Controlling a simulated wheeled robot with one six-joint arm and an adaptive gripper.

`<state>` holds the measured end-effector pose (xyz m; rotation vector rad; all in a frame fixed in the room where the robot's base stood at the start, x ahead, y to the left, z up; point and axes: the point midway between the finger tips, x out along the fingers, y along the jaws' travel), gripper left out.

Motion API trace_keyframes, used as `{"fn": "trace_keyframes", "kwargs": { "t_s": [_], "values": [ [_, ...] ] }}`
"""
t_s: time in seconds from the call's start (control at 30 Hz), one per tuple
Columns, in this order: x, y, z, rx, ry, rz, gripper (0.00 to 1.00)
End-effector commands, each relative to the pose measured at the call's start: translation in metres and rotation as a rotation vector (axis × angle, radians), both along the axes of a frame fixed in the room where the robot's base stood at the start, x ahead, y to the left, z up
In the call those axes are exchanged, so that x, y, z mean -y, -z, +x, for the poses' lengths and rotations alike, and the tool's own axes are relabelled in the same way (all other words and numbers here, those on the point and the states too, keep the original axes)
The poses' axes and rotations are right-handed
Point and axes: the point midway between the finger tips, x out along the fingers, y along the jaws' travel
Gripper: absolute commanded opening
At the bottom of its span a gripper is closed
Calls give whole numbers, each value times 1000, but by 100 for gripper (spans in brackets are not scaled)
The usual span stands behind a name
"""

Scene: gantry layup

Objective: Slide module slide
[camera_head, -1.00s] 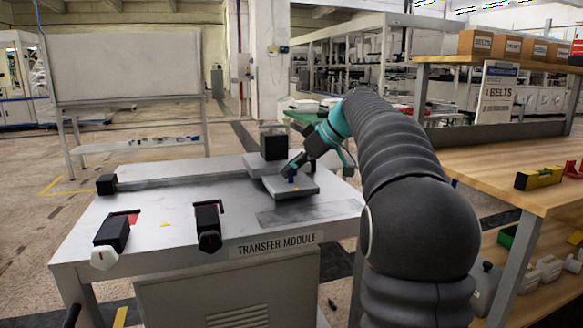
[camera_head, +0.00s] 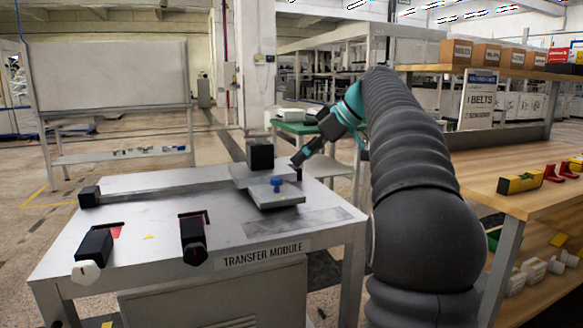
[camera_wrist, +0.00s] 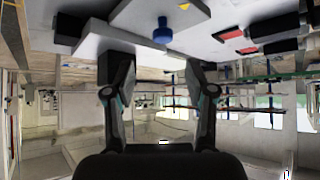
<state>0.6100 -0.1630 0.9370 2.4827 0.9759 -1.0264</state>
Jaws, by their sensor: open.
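The module slide is a grey plate (camera_head: 262,199) with a blue knob (camera_head: 277,184) on top. It sits at the right end of a long rail (camera_head: 165,184) on the transfer module table (camera_head: 130,226). My gripper (camera_head: 297,163) is open and empty, above and to the right of the plate, apart from the knob. In the wrist view the blue knob (camera_wrist: 162,31) stands on the plate (camera_wrist: 125,14), beyond my two spread fingers (camera_wrist: 160,62).
A black block (camera_head: 260,154) stands behind the plate, and another (camera_head: 89,196) at the rail's left end. Two black clamps (camera_head: 94,248) (camera_head: 193,240) with red parts sit at the table's front. A wooden workbench (camera_head: 470,165) is at the right.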

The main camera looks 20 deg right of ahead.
Motion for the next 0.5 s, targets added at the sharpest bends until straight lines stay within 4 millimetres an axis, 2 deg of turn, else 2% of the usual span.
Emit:
{"fn": "trace_keyframes", "kwargs": {
  "t_s": [0.2, 0.5],
  "values": [
    [13, -18, -13, 0, 1, 0, 55],
    [16, -22, -16, 0, 1, 1, 55]
  ]
}}
